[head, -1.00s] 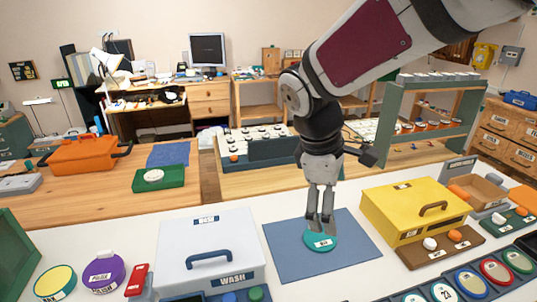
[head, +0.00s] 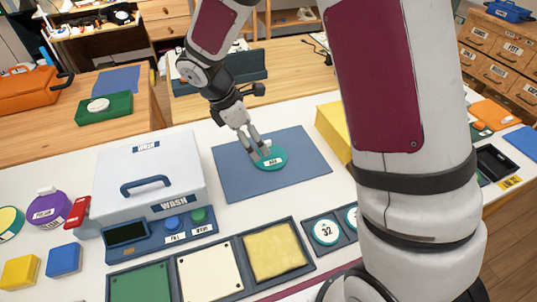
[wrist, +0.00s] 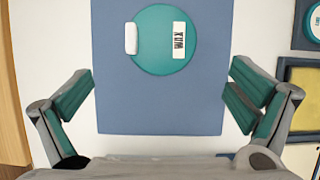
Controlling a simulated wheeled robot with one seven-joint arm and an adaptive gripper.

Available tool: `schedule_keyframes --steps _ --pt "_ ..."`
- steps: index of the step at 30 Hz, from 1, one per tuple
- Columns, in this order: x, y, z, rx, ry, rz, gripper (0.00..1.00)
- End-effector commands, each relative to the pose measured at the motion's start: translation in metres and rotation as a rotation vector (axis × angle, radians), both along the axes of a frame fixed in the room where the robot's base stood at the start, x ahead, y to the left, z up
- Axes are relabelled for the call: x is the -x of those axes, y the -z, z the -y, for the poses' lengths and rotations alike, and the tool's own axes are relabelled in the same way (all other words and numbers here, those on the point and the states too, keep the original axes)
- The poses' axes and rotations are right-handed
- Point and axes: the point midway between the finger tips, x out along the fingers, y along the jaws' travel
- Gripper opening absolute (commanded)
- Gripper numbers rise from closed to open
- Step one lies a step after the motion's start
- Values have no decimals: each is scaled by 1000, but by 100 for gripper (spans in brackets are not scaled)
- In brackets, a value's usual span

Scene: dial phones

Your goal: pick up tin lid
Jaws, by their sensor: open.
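The tin lid (head: 272,162) is a round teal disc with a white label and a small white knob. It lies flat on a blue mat (head: 305,175) on the white worktop. In the wrist view the lid (wrist: 158,55) shows whole, at the upper middle. My gripper (head: 254,150) is just above the lid in the head view, and its fingers cover a little of the lid's far left side. In the wrist view my gripper (wrist: 158,95) is open and empty, with its fingers spread wide. Whether the fingers touch anything is unclear.
A white wash box (head: 150,180) with a blue handle stands left of the mat. A purple tin (head: 48,210) is further left. A yellow box (head: 334,128) is right of the mat, partly behind my arm. A tray of coloured pads (head: 212,268) lies in front.

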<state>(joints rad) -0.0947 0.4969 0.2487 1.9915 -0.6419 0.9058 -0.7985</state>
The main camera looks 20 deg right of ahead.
Motion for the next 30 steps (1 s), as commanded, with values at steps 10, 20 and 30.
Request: schedule_keyframes --steps 10,20,30 --pt "0 29 15 1 1 -1 100" --pt "2 63 41 0 1 -2 100" --pt "2 68 44 0 2 1 98"
